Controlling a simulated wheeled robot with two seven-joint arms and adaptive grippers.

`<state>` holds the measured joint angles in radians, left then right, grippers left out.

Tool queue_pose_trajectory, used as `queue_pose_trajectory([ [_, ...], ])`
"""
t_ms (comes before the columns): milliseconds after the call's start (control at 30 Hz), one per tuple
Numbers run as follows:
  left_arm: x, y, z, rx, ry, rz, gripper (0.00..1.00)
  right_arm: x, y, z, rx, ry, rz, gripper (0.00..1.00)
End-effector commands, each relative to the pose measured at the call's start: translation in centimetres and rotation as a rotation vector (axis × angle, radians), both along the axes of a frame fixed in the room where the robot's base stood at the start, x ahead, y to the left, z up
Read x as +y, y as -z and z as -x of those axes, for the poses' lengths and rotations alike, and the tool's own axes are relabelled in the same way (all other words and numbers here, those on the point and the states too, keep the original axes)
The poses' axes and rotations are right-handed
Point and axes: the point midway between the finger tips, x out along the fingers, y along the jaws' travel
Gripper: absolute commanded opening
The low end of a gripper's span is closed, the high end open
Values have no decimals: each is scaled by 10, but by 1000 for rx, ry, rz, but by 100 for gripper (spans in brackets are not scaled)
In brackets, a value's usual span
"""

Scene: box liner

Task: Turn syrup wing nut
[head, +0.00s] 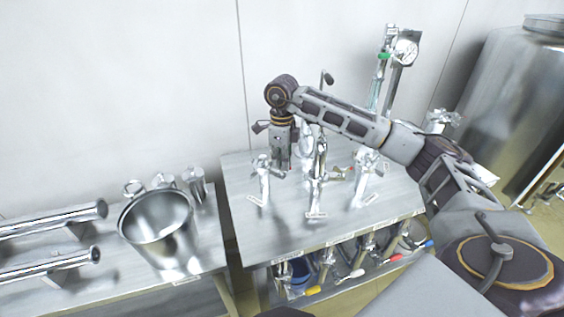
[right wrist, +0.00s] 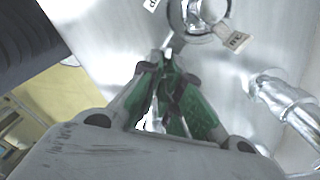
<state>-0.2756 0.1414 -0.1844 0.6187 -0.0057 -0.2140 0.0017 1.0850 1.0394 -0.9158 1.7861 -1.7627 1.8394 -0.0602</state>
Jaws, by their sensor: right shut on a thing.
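My right gripper (head: 282,163) reaches down over the metal table from above, behind the left and middle pipe fittings in the head view. In the right wrist view its green-padded fingers (right wrist: 166,68) are closed together on a small metal piece (right wrist: 167,42), which looks like the wing nut. Most of that piece is hidden between the fingers. The wing nut cannot be made out in the head view. My left gripper is not in view.
A left fitting (head: 264,180), a middle fitting (head: 318,178) and a right fitting (head: 368,178) stand on the metal table (head: 290,237). A pressure gauge (head: 405,50) rises behind. A steel bucket (head: 157,222) is on the left bench. Coloured-handled valves (head: 327,268) sit on a lower shelf.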

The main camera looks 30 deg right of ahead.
Motion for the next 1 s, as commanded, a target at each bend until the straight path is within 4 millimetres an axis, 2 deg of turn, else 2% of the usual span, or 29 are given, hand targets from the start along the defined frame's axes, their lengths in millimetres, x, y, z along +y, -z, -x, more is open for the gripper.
queue_pose_trajectory([
  [167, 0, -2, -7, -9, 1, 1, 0, 0, -1, -1, -3, 124, 0, 0],
  [400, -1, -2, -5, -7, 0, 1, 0, 0, -1, -1, -4, 242, 0, 0],
  [1000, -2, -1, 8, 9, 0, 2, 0, -1, -2, -1, -5, 295, 0, 0],
])
